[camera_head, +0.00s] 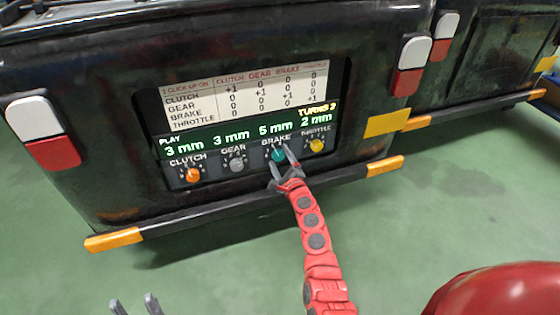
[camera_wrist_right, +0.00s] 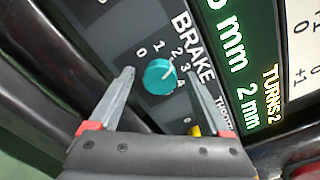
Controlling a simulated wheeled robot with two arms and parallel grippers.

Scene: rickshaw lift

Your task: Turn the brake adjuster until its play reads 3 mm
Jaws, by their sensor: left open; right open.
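The teal brake adjuster knob (camera_head: 278,156) sits on the rear panel under the label BRAKE, and its play reads 5 mm. In the right wrist view the knob (camera_wrist_right: 158,79) has a light mark on its side nearest the numbers 2 to 4; its exact reading is hard to tell. My right gripper (camera_head: 279,163) is open, with one finger on each side of the knob; in the wrist view gaps show between fingers and knob. My left gripper (camera_head: 133,301) is open and empty at the bottom left, away from the panel.
Beside it are the orange clutch knob (camera_head: 192,175) at 3 mm, grey gear knob (camera_head: 237,163) at 3 mm and yellow throttle knob (camera_head: 317,145) at 2 mm. A chart (camera_head: 245,96) hangs above; the display shows TURNS 2. A bumper (camera_head: 220,213) runs below.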

